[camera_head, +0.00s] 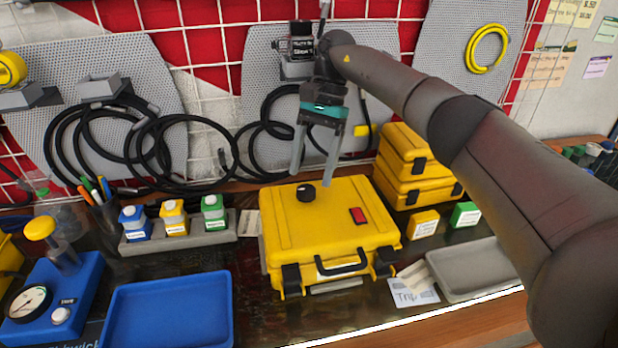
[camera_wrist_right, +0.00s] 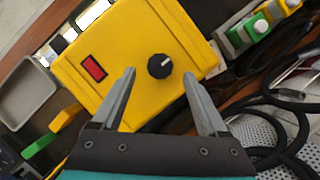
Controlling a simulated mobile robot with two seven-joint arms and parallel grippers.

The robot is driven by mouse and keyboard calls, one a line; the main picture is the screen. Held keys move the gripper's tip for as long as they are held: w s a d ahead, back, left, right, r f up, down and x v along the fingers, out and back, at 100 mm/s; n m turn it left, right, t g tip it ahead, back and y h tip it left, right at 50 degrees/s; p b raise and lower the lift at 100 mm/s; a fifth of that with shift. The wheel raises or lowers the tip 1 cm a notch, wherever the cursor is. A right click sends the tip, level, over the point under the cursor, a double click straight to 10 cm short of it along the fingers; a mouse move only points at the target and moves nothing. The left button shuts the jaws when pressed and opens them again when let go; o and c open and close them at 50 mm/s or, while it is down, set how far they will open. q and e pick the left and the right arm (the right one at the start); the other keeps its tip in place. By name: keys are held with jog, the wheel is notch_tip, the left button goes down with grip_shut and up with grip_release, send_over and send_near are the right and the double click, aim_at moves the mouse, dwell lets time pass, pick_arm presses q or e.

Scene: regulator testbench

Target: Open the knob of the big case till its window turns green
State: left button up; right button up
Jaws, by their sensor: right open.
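The big yellow case (camera_head: 325,228) lies closed on the bench, with its handle toward the front edge. A black knob (camera_head: 306,192) sits on its lid near the back left, and a red window (camera_head: 357,215) is to the knob's right. In the right wrist view the knob (camera_wrist_right: 160,66) shows a white pointer mark, and the window (camera_wrist_right: 93,67) is red. My right gripper (camera_head: 314,184) points down above the lid, open and empty. In the wrist view its fingers (camera_wrist_right: 160,72) stand on either side of the knob; whether they are level with it I cannot tell. My left gripper is not in view.
Smaller yellow cases (camera_head: 415,170) are stacked behind right. A grey tray (camera_head: 475,270) lies to the right and a blue tray (camera_head: 170,310) to the left. A rack of small bottles (camera_head: 180,235) stands left of the case. Black cables (camera_head: 180,150) hang behind.

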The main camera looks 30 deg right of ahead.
jog(key=v, duration=0.4)
jog(key=shift+w+d+r, duration=0.1)
jog(key=shift+r, duration=0.15)
dwell(0.3)
